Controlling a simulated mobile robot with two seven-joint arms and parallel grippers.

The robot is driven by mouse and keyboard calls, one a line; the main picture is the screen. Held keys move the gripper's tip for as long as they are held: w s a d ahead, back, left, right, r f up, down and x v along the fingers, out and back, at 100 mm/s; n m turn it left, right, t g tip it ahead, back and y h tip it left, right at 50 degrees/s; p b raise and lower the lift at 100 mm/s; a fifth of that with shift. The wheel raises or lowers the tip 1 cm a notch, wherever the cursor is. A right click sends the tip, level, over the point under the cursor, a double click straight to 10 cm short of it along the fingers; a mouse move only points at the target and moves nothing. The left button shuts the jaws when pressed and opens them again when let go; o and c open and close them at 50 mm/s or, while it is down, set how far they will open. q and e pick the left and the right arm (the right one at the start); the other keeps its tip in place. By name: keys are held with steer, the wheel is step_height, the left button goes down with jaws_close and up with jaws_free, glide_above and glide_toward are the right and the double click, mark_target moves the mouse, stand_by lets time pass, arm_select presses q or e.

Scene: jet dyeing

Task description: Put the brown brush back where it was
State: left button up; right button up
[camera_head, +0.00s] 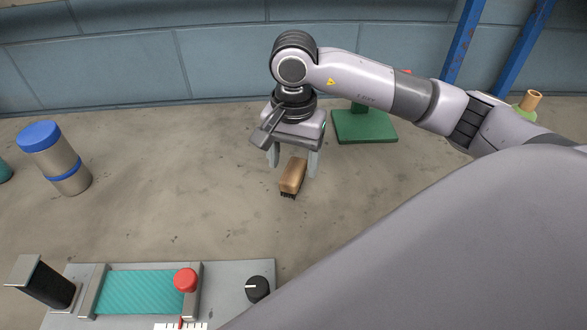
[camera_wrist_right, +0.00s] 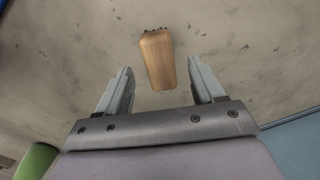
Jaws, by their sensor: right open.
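The brown brush (camera_head: 293,176) lies on the grey surface in the head view, with its wooden back up and dark bristles at its near end. My right gripper (camera_head: 294,167) is open above it, its two fingers to either side of the brush's far part. In the right wrist view the brush (camera_wrist_right: 158,59) lies ahead of the open fingers (camera_wrist_right: 160,82), its lower end close to the gap between them. No finger visibly touches it. My left gripper is not in view.
A metal canister with a blue lid (camera_head: 55,157) stands at left. In front is a grey panel (camera_head: 225,285) with a teal strip (camera_head: 140,293), red knob (camera_head: 186,279) and black dial (camera_head: 257,289). The surface around the brush is clear.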

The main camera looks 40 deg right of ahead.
mark_target(294, 170)
step_height(294, 170, up, 8)
steer(key=shift+r, duration=0.25)
stand_by(0.5)
